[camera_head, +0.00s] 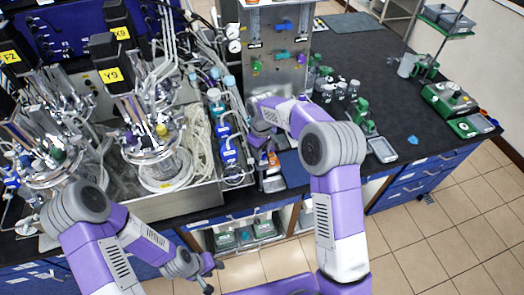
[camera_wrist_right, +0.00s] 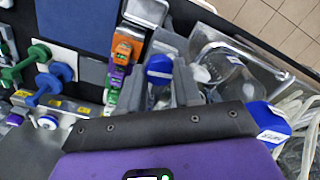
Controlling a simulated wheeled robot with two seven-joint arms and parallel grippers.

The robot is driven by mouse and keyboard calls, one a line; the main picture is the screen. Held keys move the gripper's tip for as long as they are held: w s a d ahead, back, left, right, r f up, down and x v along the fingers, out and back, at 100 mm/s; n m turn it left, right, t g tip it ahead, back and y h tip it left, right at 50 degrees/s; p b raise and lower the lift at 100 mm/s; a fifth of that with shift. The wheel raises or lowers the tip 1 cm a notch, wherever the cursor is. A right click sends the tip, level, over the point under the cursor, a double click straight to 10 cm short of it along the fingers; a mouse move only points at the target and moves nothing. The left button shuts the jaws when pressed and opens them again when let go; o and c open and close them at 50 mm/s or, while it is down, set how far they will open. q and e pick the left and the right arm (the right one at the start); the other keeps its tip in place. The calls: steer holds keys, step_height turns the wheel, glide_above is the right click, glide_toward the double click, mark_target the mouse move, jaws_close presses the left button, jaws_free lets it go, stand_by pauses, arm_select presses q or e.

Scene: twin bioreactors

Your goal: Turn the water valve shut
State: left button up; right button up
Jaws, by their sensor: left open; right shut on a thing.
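My right gripper (camera_wrist_right: 160,88) has its grey fingers on either side of a blue knob (camera_wrist_right: 160,67) and is shut on it. The knob looks like the water valve's handle; its lower part is hidden between the fingers. In the head view my right gripper (camera_head: 263,137) reaches down beside the blue-fitted pipework right of the bioreactor tray, and my own arm hides much of the contact there. My left gripper (camera_head: 212,276) is open and empty, low in front of the bench, away from the valve.
Glass bioreactors (camera_head: 155,150) with hoses crowd the metal tray on the left. A gauge panel (camera_head: 275,40) stands behind. The floor in front of the bench is clear.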

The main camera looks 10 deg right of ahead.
steer(key=shift+m, duration=1)
steer(key=shift+r, duration=0.1)
steer(key=o, duration=1)
steer(key=shift+o, duration=0.2)
step_height(320, 180, up, 8)
steer(key=shift+f, duration=0.25)
steer(key=shift+f, duration=0.1)
